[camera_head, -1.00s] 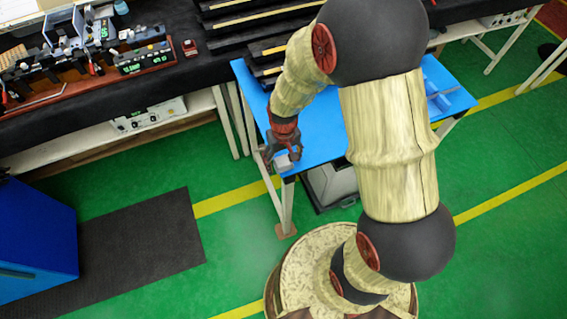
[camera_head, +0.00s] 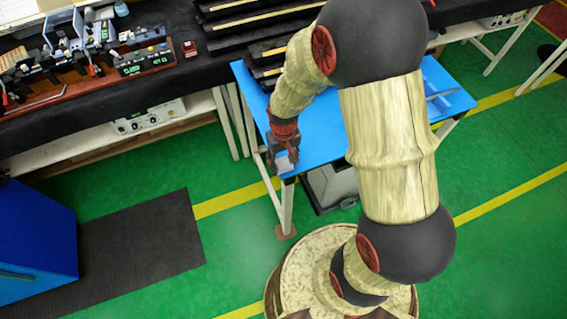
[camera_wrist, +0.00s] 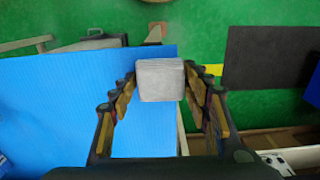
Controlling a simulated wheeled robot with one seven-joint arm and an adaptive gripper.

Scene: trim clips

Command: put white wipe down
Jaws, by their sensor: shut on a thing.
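The white wipe (camera_wrist: 160,80) is a pale grey-white block-like pad between my gripper's fingers in the wrist view. In the head view the wipe (camera_head: 286,163) shows as a small light patch at the gripper's tip. My gripper (camera_wrist: 160,82) is shut on it, with one finger on each side. In the head view my gripper (camera_head: 283,158) is at the near left corner of the blue table (camera_head: 325,130). In the wrist view the wipe overlaps the edge of the blue top (camera_wrist: 80,100). I cannot tell whether the wipe touches the table.
Black racks with light strips (camera_head: 235,22) stand at the back of the blue table. A dark bench with instruments (camera_head: 140,60) is at the left. A grey bin (camera_head: 333,188) stands under the table. A dark mat (camera_head: 140,245) lies on the green floor.

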